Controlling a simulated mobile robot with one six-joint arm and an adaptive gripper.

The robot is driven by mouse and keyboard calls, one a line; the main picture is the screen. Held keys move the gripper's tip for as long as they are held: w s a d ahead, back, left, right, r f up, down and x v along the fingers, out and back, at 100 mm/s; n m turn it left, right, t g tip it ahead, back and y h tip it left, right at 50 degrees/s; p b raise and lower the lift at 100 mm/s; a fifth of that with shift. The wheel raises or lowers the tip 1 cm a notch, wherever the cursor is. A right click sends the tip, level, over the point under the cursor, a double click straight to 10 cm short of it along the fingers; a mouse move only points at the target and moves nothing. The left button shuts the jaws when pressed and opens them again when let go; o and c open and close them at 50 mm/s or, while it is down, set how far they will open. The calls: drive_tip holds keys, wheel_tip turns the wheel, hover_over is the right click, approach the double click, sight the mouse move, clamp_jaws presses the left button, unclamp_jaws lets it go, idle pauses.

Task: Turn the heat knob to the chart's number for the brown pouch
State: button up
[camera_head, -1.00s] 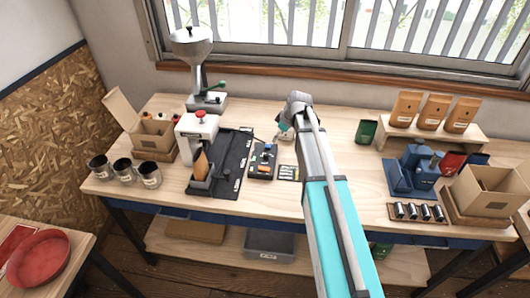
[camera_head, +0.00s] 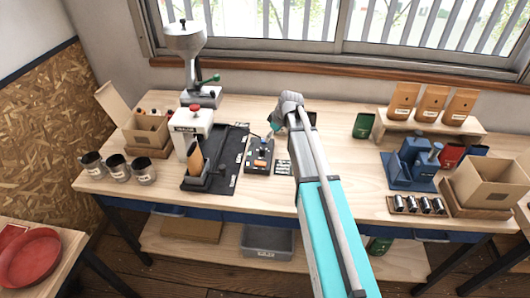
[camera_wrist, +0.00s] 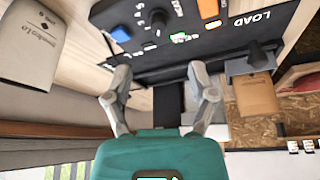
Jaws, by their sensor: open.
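The control box (camera_head: 259,155) stands on the bench right of a black mat. In the wrist view its dark panel (camera_wrist: 215,42) shows a black knob (camera_wrist: 158,18) with marks around it, probably the heat knob, beside a blue button (camera_wrist: 121,34) and an orange part (camera_wrist: 208,9). My gripper (camera_wrist: 158,75) is open and empty, its fingers apart from the knob; in the head view its teal body (camera_head: 275,120) is behind the box. A small card (camera_head: 283,167), perhaps the chart, lies right of the box, unreadable. A brown pouch (camera_head: 196,160) stands in a black holder.
A white machine (camera_head: 190,130) and a grinder (camera_head: 186,60) stand left of the box. Three brown pouches (camera_head: 432,103) stand on a small shelf at right. A green pouch (camera_head: 363,125) and blue device (camera_head: 412,165) are nearby.

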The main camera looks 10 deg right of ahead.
sight(262, 149)
drive_tip(key=shift+b+x, duration=4.3)
drive_tip(key=shift+x, duration=0.75)
drive_tip(key=shift+r, duration=0.1)
